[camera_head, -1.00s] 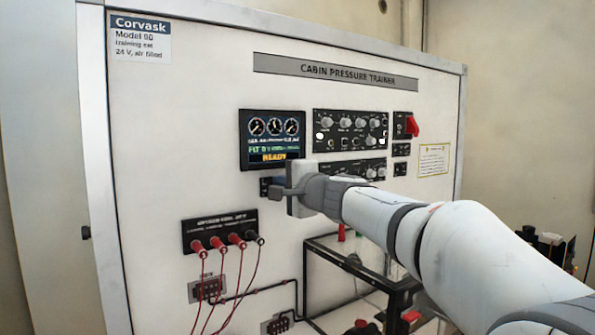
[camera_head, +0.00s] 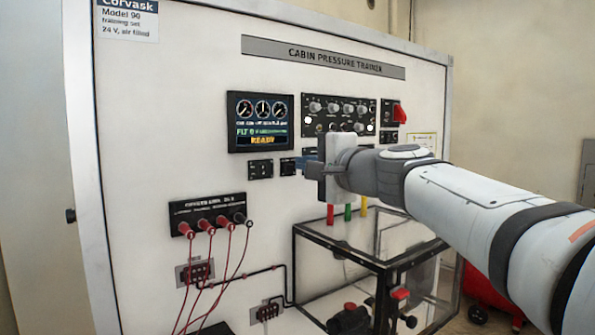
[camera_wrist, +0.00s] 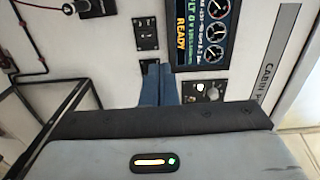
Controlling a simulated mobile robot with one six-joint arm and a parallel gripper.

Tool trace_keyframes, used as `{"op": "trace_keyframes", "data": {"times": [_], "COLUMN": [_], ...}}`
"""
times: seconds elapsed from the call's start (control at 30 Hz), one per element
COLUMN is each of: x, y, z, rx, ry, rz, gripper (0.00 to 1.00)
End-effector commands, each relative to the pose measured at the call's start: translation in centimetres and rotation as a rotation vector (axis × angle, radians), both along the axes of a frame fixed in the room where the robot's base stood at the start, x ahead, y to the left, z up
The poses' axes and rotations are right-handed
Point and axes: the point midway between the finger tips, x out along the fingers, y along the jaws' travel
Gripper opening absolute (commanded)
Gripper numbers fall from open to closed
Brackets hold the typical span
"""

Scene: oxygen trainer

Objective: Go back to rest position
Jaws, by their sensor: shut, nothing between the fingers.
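My gripper (camera_head: 305,165) is in front of the white trainer panel (camera_head: 150,130), just below and right of the display. Its blue fingers (camera_wrist: 158,85) are together and empty in the wrist view, pointing at the panel beside a small black switch plate (camera_wrist: 145,33). I cannot tell the exact gap to the panel. The display (camera_head: 261,121) shows gauges and the word READY; it also shows in the wrist view (camera_wrist: 205,35). The knob panel (camera_head: 338,114) is to the right, with a red switch (camera_head: 399,113) beyond it. My arm hides the lower controls.
Red and black cables (camera_head: 205,270) hang from the socket block (camera_head: 210,211) at lower left. A red object (camera_head: 485,295) is on the floor at right.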

Motion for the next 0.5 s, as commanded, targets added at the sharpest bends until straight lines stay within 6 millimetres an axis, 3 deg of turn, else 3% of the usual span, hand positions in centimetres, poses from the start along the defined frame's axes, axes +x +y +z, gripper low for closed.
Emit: {"op": "trace_keyframes", "data": {"times": [0.5], "x": [-0.69], "y": [-0.58], "z": [-0.60], "rx": [-0.024], "ry": [0.005], "rz": [0.000], "gripper": [0.00]}}
